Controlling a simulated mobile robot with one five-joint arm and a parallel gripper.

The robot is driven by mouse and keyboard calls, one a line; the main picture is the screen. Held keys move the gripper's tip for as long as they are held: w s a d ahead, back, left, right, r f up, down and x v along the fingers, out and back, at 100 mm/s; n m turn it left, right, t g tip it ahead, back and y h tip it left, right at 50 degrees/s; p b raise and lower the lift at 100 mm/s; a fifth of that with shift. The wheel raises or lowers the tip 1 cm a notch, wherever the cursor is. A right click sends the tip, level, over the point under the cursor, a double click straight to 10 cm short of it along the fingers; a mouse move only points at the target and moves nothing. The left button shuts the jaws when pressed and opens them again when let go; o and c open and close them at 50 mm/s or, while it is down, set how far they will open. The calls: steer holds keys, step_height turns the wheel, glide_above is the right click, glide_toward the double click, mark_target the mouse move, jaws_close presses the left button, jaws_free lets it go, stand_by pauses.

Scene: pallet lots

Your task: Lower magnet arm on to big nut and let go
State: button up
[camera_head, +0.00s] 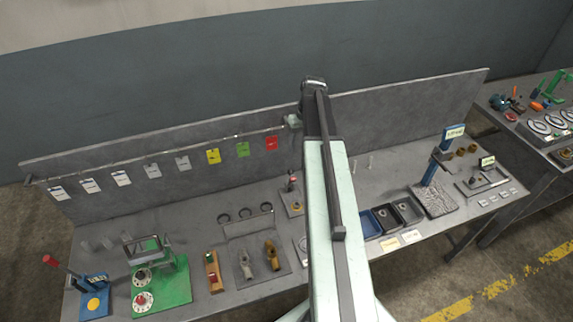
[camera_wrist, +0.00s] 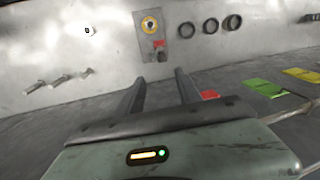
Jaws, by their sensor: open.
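A blue post (camera_head: 430,171) with a dark bar by its top stands at the right of the bench; it may be the magnet arm, but I cannot tell for sure. Brass nut-like pieces (camera_head: 462,152) sit behind it, and another small piece lies on a tray (camera_head: 484,181) to its right. I cannot tell which is the big nut. My gripper (camera_head: 292,121) is high near the back panel's rail, far left of the post. In the wrist view its two fingers (camera_wrist: 162,88) are apart with nothing between them.
Hanging cards (camera_head: 213,156) line the rail beside my gripper. Dark bins (camera_head: 389,217) stand left of the blue post. A green board (camera_head: 165,279) and a red-knobbed lever (camera_head: 50,260) are at the left. My arm hides the bench's middle.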

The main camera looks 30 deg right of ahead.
steer(key=a+f+b, duration=0.1)
steer(key=f+b, duration=0.2)
steer(key=f, duration=0.1)
steer(key=f+b, duration=0.4)
steer(key=a+f+b, duration=0.1)
steer(key=f+b, duration=0.3)
steer(key=shift+w+a, duration=0.3)
steer(key=shift+w, duration=0.1)
steer(key=shift+r, duration=0.15)
jaws_close()
stand_by(0.5)
